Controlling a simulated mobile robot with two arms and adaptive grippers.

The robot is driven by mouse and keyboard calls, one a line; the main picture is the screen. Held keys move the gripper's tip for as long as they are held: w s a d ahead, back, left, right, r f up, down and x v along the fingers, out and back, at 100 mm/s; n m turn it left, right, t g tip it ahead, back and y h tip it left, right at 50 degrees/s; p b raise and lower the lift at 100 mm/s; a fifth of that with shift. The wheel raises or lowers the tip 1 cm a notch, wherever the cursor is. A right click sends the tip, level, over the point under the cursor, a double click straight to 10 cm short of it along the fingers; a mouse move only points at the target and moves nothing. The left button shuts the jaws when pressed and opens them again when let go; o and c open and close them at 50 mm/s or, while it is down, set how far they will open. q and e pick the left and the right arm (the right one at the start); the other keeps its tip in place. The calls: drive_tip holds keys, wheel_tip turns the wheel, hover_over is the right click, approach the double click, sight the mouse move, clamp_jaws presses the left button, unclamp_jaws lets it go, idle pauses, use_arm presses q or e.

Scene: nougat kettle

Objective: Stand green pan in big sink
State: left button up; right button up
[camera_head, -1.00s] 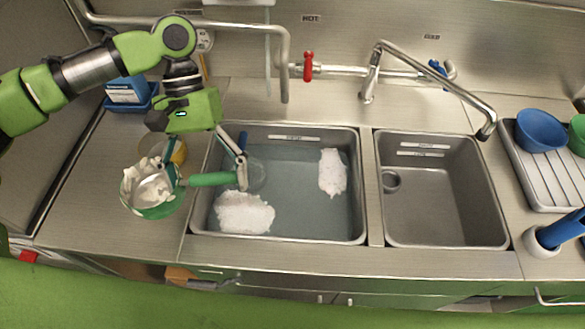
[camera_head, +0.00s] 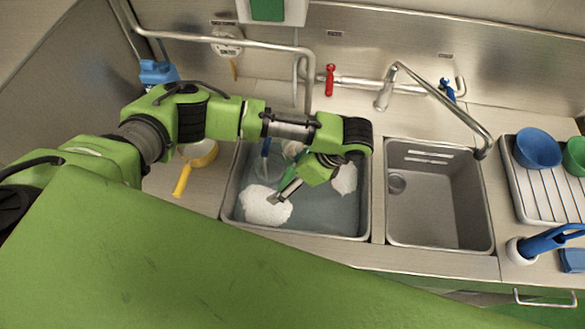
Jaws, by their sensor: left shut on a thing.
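The big sink (camera_head: 230,205) is the left basin, with water and white foam in it. My left gripper (camera_head: 277,196) is over its middle, shut on the green pan. A piece of the pan's green handle (camera_head: 287,173) shows beside the fingers. My arm hides most of the pan, so I cannot tell its tilt or whether it touches the sink floor. My right gripper is not in view.
A blue-handled clear thing (camera_head: 264,150) is in the sink at the left. A yellow pan (camera_head: 203,153) lies on the left counter. The faucet (camera_head: 440,90) reaches over the empty small sink (camera_head: 440,205). A rack (camera_head: 545,190) with bowls is at right.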

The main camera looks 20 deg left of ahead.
use_arm(q)
drive_tip(key=shift+d+r+m+t+p, duration=0.3)
drive_tip(key=shift+d+m+t, duration=0.3)
drive_tip(key=shift+m, duration=0.4)
drive_tip(key=shift+w+d+f, duration=0.15)
drive_tip(key=shift+d+f, duration=0.05)
drive_tip(key=shift+f, duration=0.05)
wheel_tip(320, 180, down, 19)
drive_tip(key=b, duration=2)
drive_tip(key=shift+r, duration=0.1)
drive_tip(key=shift+r+p, duration=0.1)
drive_tip(key=shift+p, duration=0.45)
drive_tip(key=shift+f, duration=0.35)
drive_tip(key=o, duration=1.2)
